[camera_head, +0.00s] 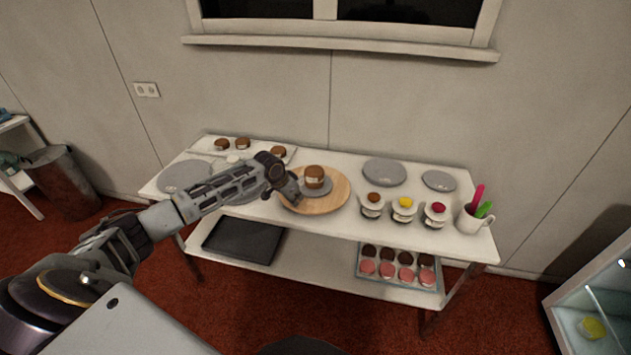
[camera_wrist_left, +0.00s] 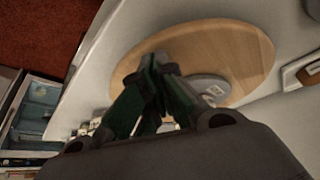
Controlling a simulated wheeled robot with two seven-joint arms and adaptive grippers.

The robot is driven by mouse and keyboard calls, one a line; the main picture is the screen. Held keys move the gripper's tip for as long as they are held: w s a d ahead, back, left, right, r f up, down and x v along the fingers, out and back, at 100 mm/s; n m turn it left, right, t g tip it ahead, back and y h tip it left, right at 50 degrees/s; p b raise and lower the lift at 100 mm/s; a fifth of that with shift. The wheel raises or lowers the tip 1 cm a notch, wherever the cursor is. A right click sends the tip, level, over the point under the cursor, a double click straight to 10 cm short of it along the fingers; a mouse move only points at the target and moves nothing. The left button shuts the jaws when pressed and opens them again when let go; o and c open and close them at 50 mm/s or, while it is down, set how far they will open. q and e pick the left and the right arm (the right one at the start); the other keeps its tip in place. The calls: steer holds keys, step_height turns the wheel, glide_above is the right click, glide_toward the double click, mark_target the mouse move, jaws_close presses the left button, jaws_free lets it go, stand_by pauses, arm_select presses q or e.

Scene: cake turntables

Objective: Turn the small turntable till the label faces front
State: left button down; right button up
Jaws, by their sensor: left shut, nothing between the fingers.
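A round wooden board (camera_head: 335,198) lies near the middle of the white table, and it also shows in the left wrist view (camera_wrist_left: 235,48). On it is a small grey round plate (camera_head: 322,190) bearing a brown cake (camera_head: 314,171) with a pale patch on its side. In the left wrist view, a whitish label (camera_wrist_left: 215,90) shows on the grey round piece (camera_wrist_left: 205,80), partly hidden by my fingers. My left gripper (camera_head: 295,191) is shut and empty at the left of the plate, over the board (camera_wrist_left: 158,62); I cannot tell whether it touches. My right gripper is out of view.
Grey discs (camera_head: 384,172) lie at the back right and left of the table (camera_head: 340,228). Three cupcakes on stands (camera_head: 404,207) and a mug (camera_head: 472,222) with coloured utensils stand at the front right. Small cakes (camera_head: 242,143) sit at the back left. A lower shelf holds trays.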

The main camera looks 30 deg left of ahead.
mark_target(324, 207)
arm_select(q)
steer(key=shift+f, duration=0.35)
stand_by(0.5)
steer(key=shift+w+d+r+p, duration=0.15)
steer(key=shift+d+p, duration=0.55)
steer(key=shift+d, duration=0.55)
steer(key=shift+w+d+p, duration=0.15)
steer(key=shift+d+p, duration=0.3)
steer(key=shift+d, duration=0.7)
steer(key=shift+w+d+p, duration=0.15)
steer(key=shift+w+d, duration=0.15)
steer(key=shift+d, duration=0.25)
steer(key=shift+w+d+p, duration=0.15)
steer(key=shift+w+d, duration=0.1)
steer(key=shift+d, duration=0.25)
steer(key=shift+w+d, duration=0.35)
steer(key=shift+d, duration=0.2)
steer(key=shift+w+d, duration=0.3)
steer(key=shift+d, duration=0.2)
